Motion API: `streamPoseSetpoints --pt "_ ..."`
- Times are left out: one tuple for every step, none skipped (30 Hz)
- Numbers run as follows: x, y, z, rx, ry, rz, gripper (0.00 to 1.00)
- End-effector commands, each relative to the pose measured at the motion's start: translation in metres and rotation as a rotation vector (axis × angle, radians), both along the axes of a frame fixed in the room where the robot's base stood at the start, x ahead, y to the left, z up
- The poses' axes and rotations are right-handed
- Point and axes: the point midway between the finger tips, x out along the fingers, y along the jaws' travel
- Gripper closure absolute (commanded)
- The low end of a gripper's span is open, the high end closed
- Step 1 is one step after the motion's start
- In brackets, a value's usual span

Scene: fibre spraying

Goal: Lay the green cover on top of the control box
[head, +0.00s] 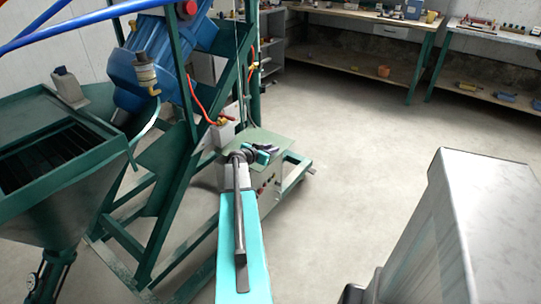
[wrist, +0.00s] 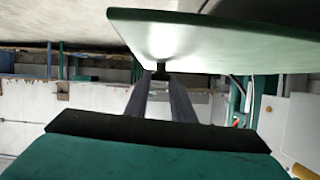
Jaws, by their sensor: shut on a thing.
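The green cover (head: 276,142) is a thin flat plate. In the head view it appears over the top of the grey control box (head: 268,190), whose front carries small red and dark buttons. My gripper (head: 262,152) is at the cover, partly hidden by my arm. In the wrist view the fingers of my gripper (wrist: 160,74) are shut on the cover (wrist: 225,42), which spreads across the upper right. I cannot tell whether the cover touches the box or hangs just above it. My arm hides part of the box.
A green steel frame (head: 178,190) with a blue motor (head: 150,60) stands left of and behind the box. A green hopper (head: 60,195) is at far left. Workbenches (head: 385,22) line the back wall.

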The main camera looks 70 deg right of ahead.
Motion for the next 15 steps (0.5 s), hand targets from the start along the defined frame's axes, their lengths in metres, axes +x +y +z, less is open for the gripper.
streamPoseSetpoints --pt "0.0 0.0 -0.008 0.003 0.003 0.001 1.0" --pt "0.0 0.0 -0.011 0.003 0.003 0.0 1.0" --pt "0.0 0.001 -0.016 0.003 0.001 0.0 1.0" --pt "0.0 0.001 -0.019 0.004 0.003 -0.001 1.0" --pt "0.0 0.0 -0.022 0.003 0.003 -0.001 1.0" --pt "0.0 0.0 -0.025 0.003 0.002 0.0 1.0" --pt "0.0 0.0 -0.027 0.003 0.002 0.0 1.0" --pt "0.0 0.001 -0.029 0.002 0.001 0.0 1.0" --pt "0.0 0.001 -0.031 0.002 0.001 0.0 1.0" --pt "0.0 0.001 -0.032 0.001 0.001 0.0 1.0" --pt "0.0 0.001 -0.032 0.001 0.001 0.0 1.0" --pt "0.0 0.001 -0.032 0.001 0.001 0.0 1.0" --pt "0.0 0.001 -0.032 0.001 0.001 0.0 1.0" --pt "0.0 0.001 -0.032 0.001 0.001 0.0 1.0" --pt "0.0 0.001 -0.032 0.001 0.001 0.0 1.0"
